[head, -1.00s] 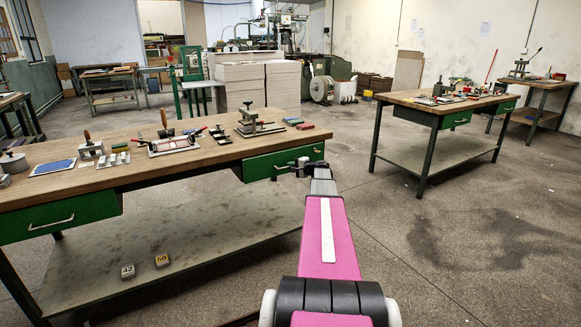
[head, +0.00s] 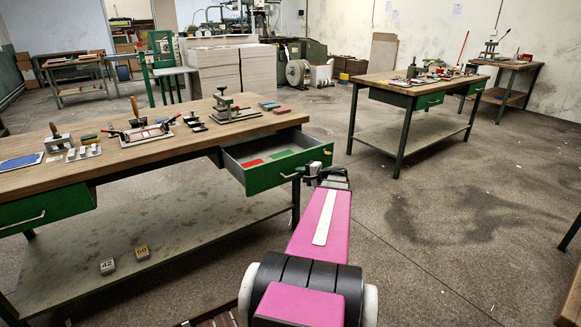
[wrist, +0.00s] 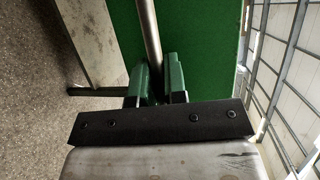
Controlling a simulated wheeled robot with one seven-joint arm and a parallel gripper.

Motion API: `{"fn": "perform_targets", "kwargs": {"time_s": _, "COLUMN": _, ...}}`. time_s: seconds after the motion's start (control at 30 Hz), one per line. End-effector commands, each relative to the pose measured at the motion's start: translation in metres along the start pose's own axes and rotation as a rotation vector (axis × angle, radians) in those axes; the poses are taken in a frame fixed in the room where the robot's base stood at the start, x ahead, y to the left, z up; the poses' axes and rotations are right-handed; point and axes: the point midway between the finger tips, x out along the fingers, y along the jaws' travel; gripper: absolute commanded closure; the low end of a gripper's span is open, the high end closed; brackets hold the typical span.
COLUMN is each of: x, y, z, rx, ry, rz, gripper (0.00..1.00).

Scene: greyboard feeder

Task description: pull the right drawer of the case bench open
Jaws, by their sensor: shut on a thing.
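The case bench (head: 70,178) has a wooden top and two green drawers. Its right drawer (head: 290,168) stands pulled out, and red and green pieces show inside. My gripper (head: 312,172) is at the drawer's front in the head view. In the wrist view my gripper (wrist: 158,84) has its two green-sided fingers on either side of the metal bar handle (wrist: 149,35), shut on it. The green drawer front (wrist: 205,45) lies behind the handle. The left drawer (head: 45,208) is closed, with a bare metal handle.
Tools and small blocks stand on the bench top. Two numbered blocks (head: 124,260) lie on the lower shelf (head: 180,240). A second bench (head: 400,95) stands to the right, with open floor (head: 440,220) in front of it.

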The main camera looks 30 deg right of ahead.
Motion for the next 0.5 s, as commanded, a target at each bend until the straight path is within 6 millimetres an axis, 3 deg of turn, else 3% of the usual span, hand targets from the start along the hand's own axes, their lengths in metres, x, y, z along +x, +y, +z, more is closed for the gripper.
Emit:
{"fn": "perform_targets", "kwargs": {"time_s": 0.03, "x": -0.013, "y": 0.003, "z": 0.008, "rx": 0.002, "ry": 0.001, "rz": 0.001, "gripper": 1.0}}
{"fn": "perform_targets", "kwargs": {"time_s": 0.2, "x": -0.041, "y": 0.009, "z": 0.019, "rx": 0.001, "ry": 0.001, "rz": 0.001, "gripper": 1.0}}
{"fn": "perform_targets", "kwargs": {"time_s": 0.5, "x": -0.066, "y": 0.014, "z": 0.028, "rx": 0.0, "ry": -0.001, "rz": 0.001, "gripper": 1.0}}
